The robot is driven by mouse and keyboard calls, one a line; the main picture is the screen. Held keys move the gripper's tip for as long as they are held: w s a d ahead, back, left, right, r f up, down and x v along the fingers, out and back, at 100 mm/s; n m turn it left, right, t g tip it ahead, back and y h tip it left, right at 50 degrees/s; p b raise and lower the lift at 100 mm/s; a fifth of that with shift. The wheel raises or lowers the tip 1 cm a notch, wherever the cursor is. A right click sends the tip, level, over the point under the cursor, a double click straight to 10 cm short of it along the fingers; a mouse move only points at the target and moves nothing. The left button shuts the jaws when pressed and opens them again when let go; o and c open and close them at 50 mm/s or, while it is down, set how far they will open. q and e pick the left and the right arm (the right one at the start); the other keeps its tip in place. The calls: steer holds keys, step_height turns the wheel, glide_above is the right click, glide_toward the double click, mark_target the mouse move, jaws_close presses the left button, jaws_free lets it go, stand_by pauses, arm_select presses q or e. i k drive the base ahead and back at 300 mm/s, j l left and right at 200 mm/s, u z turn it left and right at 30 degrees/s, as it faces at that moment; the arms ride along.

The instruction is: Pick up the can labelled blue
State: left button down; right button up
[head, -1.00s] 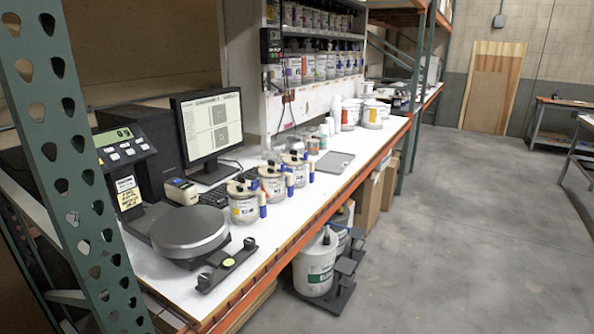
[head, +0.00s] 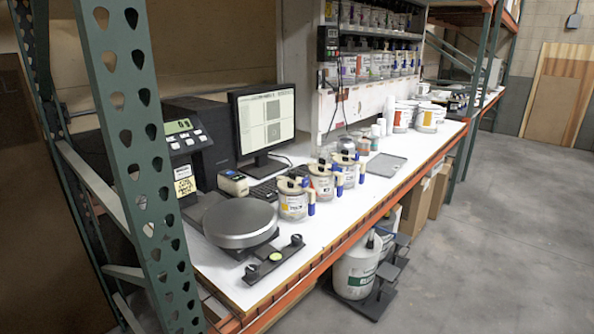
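Several small cans with labels stand in this scene, and I cannot read which one is labelled blue. Three lidded cans stand upright in a row on the white bench: a near can (head: 291,203), a middle can (head: 320,186) and a far can (head: 347,175). Each has a dark top knob and a blue part at its side. More small cans (head: 366,68) fill the shelves of the rack behind, too small to read. Neither of my grippers is in view.
A round scale plate (head: 240,222) and a dark levelling bar (head: 274,261) sit at the bench's near end. A monitor (head: 265,122) stands behind. A green upright post (head: 133,150) blocks the left. A large bucket (head: 357,270) sits below. Floor at right is clear.

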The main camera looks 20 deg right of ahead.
mark_target(348, 166)
steer(key=i+l+u, duration=0.15)
steer(key=l+u, duration=0.15)
steer(key=u, duration=0.15)
steer(key=l+u, duration=0.8)
steer(key=l, duration=0.45)
steer(key=l+u, duration=0.25)
steer(key=l, duration=1.25)
steer(key=k+l, duration=0.15)
steer(key=l, duration=1.1)
steer(key=k+l+u, duration=0.1)
steer(key=l, duration=0.5)
